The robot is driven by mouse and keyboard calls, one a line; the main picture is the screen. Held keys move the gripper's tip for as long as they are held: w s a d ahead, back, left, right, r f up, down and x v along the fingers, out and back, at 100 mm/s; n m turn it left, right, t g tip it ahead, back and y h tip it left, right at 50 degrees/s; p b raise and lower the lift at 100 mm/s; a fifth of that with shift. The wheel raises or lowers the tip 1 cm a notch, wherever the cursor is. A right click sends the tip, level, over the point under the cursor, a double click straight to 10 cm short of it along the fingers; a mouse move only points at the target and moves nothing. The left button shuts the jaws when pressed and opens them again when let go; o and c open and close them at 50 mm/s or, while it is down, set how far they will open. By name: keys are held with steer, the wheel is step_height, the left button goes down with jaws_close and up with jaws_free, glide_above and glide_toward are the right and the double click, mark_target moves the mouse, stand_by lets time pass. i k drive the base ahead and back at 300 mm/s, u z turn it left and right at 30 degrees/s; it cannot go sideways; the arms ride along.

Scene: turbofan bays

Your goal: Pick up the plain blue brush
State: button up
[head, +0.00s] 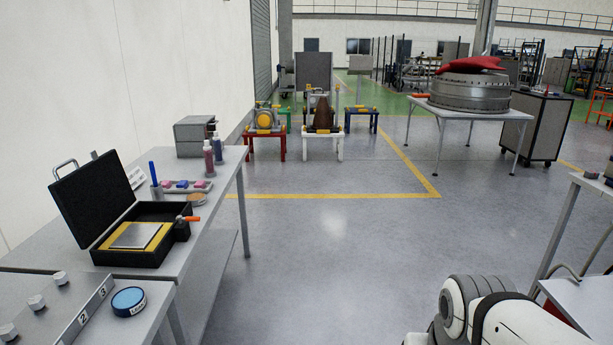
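A slim, plain blue upright item (153,172), which looks like the blue brush, stands on the left grey table (228,163). It is just behind the open black case (128,255) and at the left end of a small tray with pink and blue pieces (182,186). It is too small to make out bristles. My gripper is not in view; only a white and grey link of my arm shows at the lower right, far from the blue item.
Bottles (209,157), a grey box (192,137) and an orange-handled tool (188,218) share the left table. A round blue tin (129,300) is on the nearer surface. Open floor (330,250) lies in the middle. Another table (575,290) stands at right.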

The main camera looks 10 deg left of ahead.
mark_target(153, 174)
steer(key=z, duration=0.05)
steer(key=i, duration=1.6)
steer(key=u, duration=0.6)
steer(key=i, duration=1.45)
steer(key=u, duration=1.45)
steer(key=i, duration=0.95)
steer(key=u, duration=0.5)
